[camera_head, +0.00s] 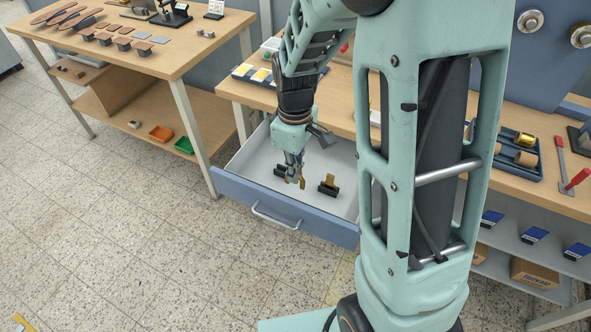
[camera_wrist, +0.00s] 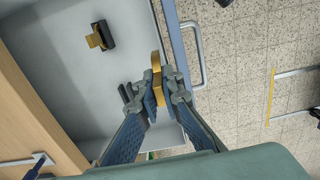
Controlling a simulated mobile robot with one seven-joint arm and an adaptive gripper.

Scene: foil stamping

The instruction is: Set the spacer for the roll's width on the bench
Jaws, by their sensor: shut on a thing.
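My gripper (camera_head: 292,174) is low over the open drawer (camera_head: 234,163). It is shut on a flat gold spacer (camera_wrist: 156,70), which sticks out past the fingertips in the wrist view. Another gold spacer (camera_head: 329,179) stands in a black holder on the drawer floor, to the right of my gripper; it also shows at the upper left of the wrist view (camera_wrist: 94,40). A second black holder (camera_head: 279,171) is partly hidden behind my fingers. Foil rolls (camera_head: 524,159) lie in a dark blue tray on the bench (camera_head: 568,196) at the right.
The drawer front has a metal handle (camera_head: 275,217). My arm hides much of the bench. A second table (camera_head: 143,60) with small pieces and tools stands at the left, with orange and green trays (camera_head: 184,145) on its shelf. A red-handled tool (camera_head: 576,180) lies at the far right.

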